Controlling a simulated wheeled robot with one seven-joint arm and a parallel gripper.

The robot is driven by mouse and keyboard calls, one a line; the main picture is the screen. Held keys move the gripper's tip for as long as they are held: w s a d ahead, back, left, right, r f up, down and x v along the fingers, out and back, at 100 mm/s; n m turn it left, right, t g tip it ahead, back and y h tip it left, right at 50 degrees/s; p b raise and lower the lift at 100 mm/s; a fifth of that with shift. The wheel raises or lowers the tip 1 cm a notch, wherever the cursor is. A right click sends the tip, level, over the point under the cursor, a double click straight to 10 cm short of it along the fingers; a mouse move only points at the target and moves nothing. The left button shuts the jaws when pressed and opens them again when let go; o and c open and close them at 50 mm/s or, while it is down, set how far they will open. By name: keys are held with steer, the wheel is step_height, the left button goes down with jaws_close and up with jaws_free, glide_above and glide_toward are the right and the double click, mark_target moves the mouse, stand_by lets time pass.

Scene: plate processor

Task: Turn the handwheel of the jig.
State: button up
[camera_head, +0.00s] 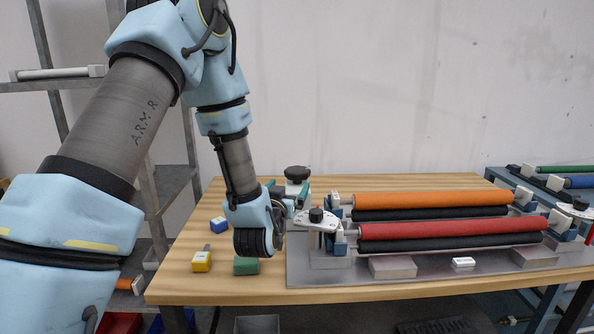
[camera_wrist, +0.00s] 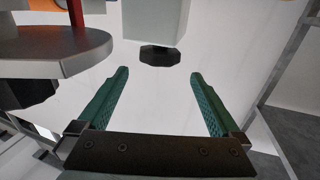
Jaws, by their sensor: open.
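The jig is a grey metal plate (camera_head: 340,272) on the table, carrying an orange roller (camera_head: 430,199) and a red roller (camera_head: 450,229) with black ones beside them. A black knob-like wheel (camera_head: 297,172) tops a pale block at the jig's left back. A white rounded plate with a black knob (camera_head: 316,214) stands in front of it. My gripper (camera_head: 287,188) is open and empty near the pale block. In the wrist view its green fingers (camera_wrist: 159,73) stand apart, with the black wheel (camera_wrist: 160,56) seen beyond the gap between the tips. I see no contact there.
On the wooden table (camera_head: 215,285) lie a blue block (camera_head: 219,225), a yellow block (camera_head: 202,261) and a green block (camera_head: 246,266). A grey disc (camera_wrist: 50,52) is close at the left of the wrist view. Metal shelving (camera_head: 168,185) stands at left.

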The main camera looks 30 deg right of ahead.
mark_target(297, 169)
steer(key=p+x, duration=0.1)
steer(key=x, duration=0.2)
steer(key=p+x, duration=0.1)
steer(key=x, duration=0.2)
steer(key=p+x, duration=0.2)
steer(key=x, duration=0.1)
steer(key=shift+w+d+r, duration=0.15)
steer(key=shift+d+r, duration=0.1)
steer(key=shift+w+d+f, duration=0.1)
steer(key=shift+w+d, duration=0.25)
steer(key=shift+w, duration=0.15)
steer(key=shift+c, duration=0.4)
steer(key=c, duration=1)
steer(key=shift+f+m+h+b, duration=0.1)
steer(key=shift+m+h+b, duration=0.25)
steer(key=shift+b, duration=0.25)
